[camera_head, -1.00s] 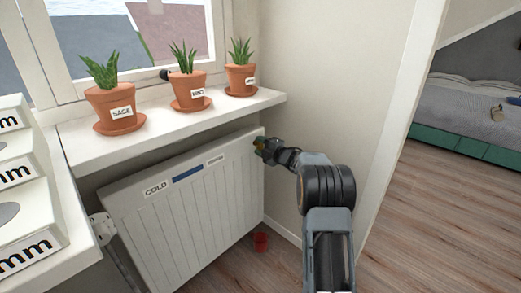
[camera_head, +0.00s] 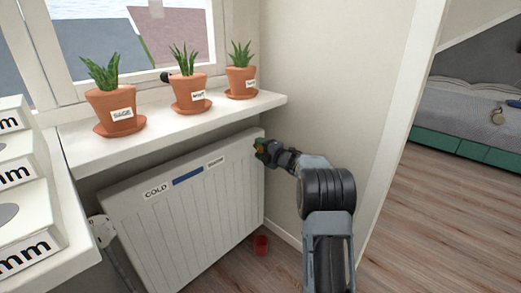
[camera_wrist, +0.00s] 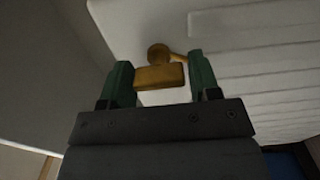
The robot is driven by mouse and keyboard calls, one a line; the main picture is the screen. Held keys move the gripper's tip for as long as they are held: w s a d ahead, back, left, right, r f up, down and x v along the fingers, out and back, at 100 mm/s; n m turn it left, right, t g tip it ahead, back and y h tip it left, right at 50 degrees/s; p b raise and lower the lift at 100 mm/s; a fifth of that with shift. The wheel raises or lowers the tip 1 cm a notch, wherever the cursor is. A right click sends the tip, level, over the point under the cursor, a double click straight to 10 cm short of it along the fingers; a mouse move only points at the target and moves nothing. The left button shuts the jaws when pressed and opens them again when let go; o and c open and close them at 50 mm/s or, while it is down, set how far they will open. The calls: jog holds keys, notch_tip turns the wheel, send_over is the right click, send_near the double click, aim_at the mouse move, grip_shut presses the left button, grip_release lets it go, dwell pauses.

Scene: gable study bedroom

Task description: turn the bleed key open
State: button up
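The brass bleed key (camera_wrist: 160,77) sits between my gripper's two green fingers in the wrist view, its flat handle facing the camera. A round brass part shows just behind the handle, at the radiator. My gripper (camera_wrist: 160,80) is open around the handle. The left finger looks close against it, and a narrow gap shows by the right finger. In the head view my gripper (camera_head: 262,148) is at the upper right end of the white radiator (camera_head: 185,215), with a bit of yellow showing at the tips. The radiator carries a COLD label (camera_head: 156,191).
A white windowsill (camera_head: 170,122) with three potted plants overhangs the radiator. A wall (camera_head: 325,80) stands close on the right. A red cup (camera_head: 260,244) is on the floor below. A white valve (camera_head: 102,230) is at the radiator's left end.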

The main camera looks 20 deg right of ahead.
jog(key=shift+o, duration=1.3)
jog(key=shift+d, duration=0.1)
jog(key=p+v, duration=0.4)
jog(key=v, duration=1)
